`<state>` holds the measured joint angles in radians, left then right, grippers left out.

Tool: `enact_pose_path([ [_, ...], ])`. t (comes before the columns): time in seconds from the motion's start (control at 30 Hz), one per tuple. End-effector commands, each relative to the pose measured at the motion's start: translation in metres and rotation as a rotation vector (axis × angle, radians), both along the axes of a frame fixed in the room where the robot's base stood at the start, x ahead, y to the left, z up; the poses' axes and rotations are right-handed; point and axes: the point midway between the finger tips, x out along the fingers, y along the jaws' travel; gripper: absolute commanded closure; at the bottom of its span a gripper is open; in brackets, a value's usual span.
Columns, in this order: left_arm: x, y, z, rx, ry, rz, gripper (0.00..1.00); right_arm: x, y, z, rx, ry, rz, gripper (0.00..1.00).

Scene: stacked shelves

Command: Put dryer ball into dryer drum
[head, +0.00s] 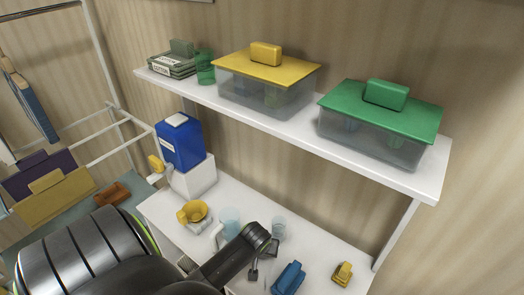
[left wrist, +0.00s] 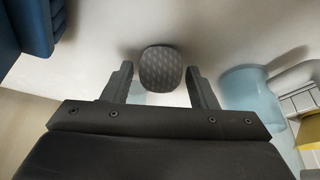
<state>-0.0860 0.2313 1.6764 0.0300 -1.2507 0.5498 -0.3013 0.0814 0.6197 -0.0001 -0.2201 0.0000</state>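The grey patterned dryer ball (left wrist: 161,69) shows in the left wrist view on the white surface, just ahead of and between my left gripper's fingertips (left wrist: 159,72). Gaps show on both sides of the ball, so the fingers are open and not touching it. In the head view my left gripper (head: 262,262) is low over the white lower shelf, fingers pointing down. The ball cannot be made out there. No dryer drum can be identified in either view. My right gripper is not in view.
The lower shelf (head: 337,252) holds pale blue cups (head: 230,219), a yellow funnel-like item (head: 194,212), a blue item (head: 288,279) and a small yellow item (head: 342,273). The upper shelf (head: 431,183) overhangs behind, with lidded bins (head: 268,82).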

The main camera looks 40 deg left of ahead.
Motion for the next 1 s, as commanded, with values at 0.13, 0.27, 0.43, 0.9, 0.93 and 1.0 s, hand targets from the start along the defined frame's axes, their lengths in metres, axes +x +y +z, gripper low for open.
enact_pose_path([
  [0.13, 0.0, 0.0, 0.0, 0.0, 0.0, 0.0, 0.67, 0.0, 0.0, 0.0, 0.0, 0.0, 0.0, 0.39],
  [0.27, 0.0, 0.0, 0.0, 0.0, 0.0, 0.0, 0.82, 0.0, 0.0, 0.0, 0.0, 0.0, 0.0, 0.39],
  [0.43, 0.0, 0.0, 0.0, 0.0, 0.0, 0.0, 0.82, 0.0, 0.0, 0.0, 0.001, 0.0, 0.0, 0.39],
  [0.9, 0.001, 0.001, 0.061, 0.002, -0.005, -0.001, 0.83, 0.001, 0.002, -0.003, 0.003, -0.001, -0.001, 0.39],
  [0.93, 0.001, 0.001, 0.066, 0.002, -0.005, -0.001, 0.83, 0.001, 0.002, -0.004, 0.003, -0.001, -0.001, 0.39],
  [1.0, 0.0, 0.0, 0.077, 0.002, -0.004, -0.001, 0.83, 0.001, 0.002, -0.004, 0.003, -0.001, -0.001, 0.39],
])
